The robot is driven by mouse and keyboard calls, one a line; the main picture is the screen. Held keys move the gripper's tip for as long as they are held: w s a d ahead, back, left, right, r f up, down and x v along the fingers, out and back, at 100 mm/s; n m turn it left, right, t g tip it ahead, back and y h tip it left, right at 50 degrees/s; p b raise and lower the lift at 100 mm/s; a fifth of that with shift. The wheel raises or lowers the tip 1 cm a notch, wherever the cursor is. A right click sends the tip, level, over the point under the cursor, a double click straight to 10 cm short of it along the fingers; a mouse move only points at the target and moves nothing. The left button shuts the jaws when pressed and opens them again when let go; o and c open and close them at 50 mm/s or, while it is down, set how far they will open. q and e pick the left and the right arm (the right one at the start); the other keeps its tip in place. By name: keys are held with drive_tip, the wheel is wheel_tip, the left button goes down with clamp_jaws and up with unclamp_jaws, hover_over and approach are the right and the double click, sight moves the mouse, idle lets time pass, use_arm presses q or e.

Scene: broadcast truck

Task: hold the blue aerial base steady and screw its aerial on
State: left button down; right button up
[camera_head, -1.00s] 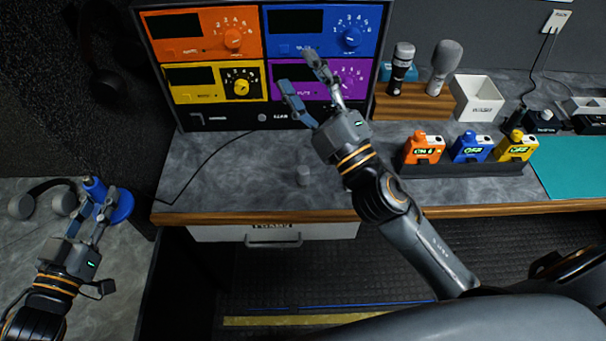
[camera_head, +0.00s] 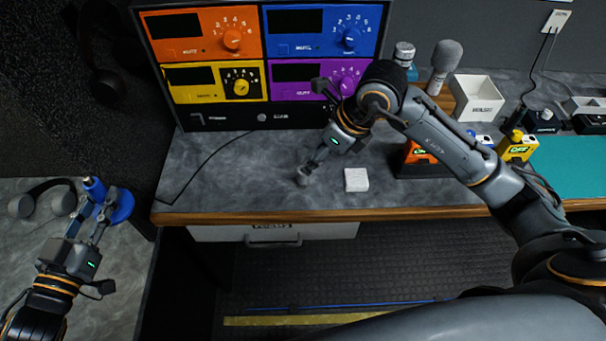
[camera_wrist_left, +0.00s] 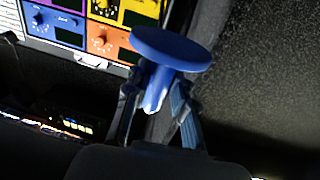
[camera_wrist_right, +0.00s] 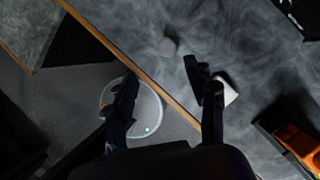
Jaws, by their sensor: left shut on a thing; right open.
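I cannot make out an aerial in any view.
A white block (camera_head: 356,180) lies on the counter right of the cylinder. Behind stands the rack of coloured panels (camera_head: 262,118). The orange unit (camera_head: 418,154) and yellow unit (camera_head: 517,147) stand right, partly behind my right arm. A black cable (camera_head: 207,160) crosses the left counter.

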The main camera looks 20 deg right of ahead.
sight(303, 177)
drive_tip(key=shift+w+d+h, duration=0.1)
drive_tip(key=shift+d+h, duration=0.2)
drive_tip(key=shift+d, duration=0.25)
use_arm(q)
drive_tip(key=shift+r+p, duration=0.9)
drive_tip(key=shift+r, duration=0.05)
use_arm(e)
drive_tip(key=x, duration=0.5)
drive_tip(key=shift+w+a+f, duration=0.1)
drive_tip(key=shift+a+f, duration=0.05)
drive_tip(key=shift+f, duration=0.2)
drive_tip(key=shift+w+a+f, duration=0.1)
drive_tip(key=shift+w+f, duration=0.05)
drive_tip(key=shift+f, duration=0.35)
